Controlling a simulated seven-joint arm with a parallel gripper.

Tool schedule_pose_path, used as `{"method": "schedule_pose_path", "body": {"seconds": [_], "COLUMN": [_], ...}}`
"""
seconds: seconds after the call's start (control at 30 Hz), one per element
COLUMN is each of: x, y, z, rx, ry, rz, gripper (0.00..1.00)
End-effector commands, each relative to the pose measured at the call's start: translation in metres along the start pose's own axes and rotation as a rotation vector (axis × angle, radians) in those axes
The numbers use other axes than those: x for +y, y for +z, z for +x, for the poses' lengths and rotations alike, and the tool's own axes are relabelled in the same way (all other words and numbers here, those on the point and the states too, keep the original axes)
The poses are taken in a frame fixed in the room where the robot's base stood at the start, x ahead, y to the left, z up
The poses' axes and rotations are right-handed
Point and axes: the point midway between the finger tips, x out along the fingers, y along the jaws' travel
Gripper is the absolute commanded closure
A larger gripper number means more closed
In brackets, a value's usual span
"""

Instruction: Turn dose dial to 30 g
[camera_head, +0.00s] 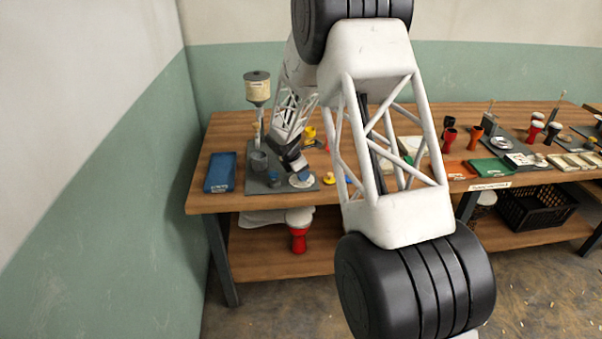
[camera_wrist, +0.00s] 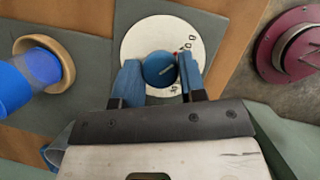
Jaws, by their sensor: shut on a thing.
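The dose dial is a round blue knob (camera_wrist: 160,68) on a white disc (camera_wrist: 134,42) with dark printed marks around its edge. In the wrist view a small red mark shows at the knob's upper right. My gripper (camera_wrist: 160,78) is shut on the blue knob, one blue finger on each side. The marks at the lower part of the disc are hidden by my fingers and palm, and I cannot read the set value. In the head view the white disc (camera_head: 302,181) lies on a grey plate, with my gripper (camera_head: 299,170) over it.
A hopper (camera_head: 257,88) stands on the grey plate (camera_head: 262,186) behind the dial. A blue tray (camera_head: 220,172) lies left of the plate. In the wrist view a blue cylinder with a tan ring (camera_wrist: 62,62) is at left and a dark red round thing (camera_wrist: 292,48) at right.

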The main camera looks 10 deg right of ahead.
Motion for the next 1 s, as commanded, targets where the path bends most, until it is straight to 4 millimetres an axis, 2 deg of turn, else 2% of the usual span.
{"method": "schedule_pose_path", "body": {"seconds": [0.47, 1.0], "x": [0.0006, 0.0021], "y": [-0.0001, 0.0013], "z": [0.0003, 0.0003], "rx": [0.000, 0.000], "ry": [-0.042, -0.213], "rz": [0.100, 0.513], "gripper": [0.86, 0.86]}}
